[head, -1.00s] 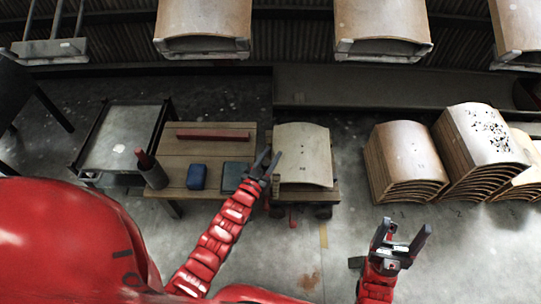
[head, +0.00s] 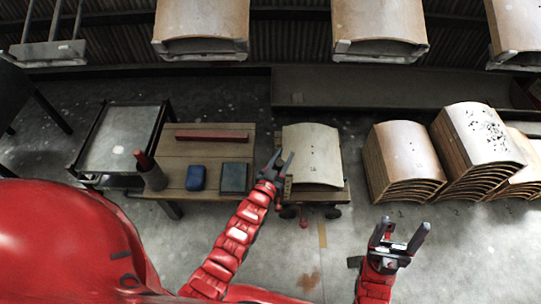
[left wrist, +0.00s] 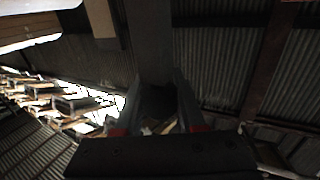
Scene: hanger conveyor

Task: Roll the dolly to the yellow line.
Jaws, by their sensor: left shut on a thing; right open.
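The dolly is a low wooden cart (head: 337,196) with dark wheels, carrying a pale curved panel (head: 312,155). It stands just right of the wooden table. My left gripper (head: 273,164) is at its left side, shut on what appears to be an upright part of the dolly; the exact grip is hard to see. In the left wrist view its fingers (left wrist: 158,118) are around a dark, unclear shape. My right gripper (head: 402,236) is open and empty, right of the line.
The wooden table (head: 212,150) holds a red bar, a blue box, a dark box and a grey cup. Stacks of curved panels (head: 400,160) stand on the right, with a gap beside the dolly. Panels hang (head: 380,28) at the back. The front floor is open.

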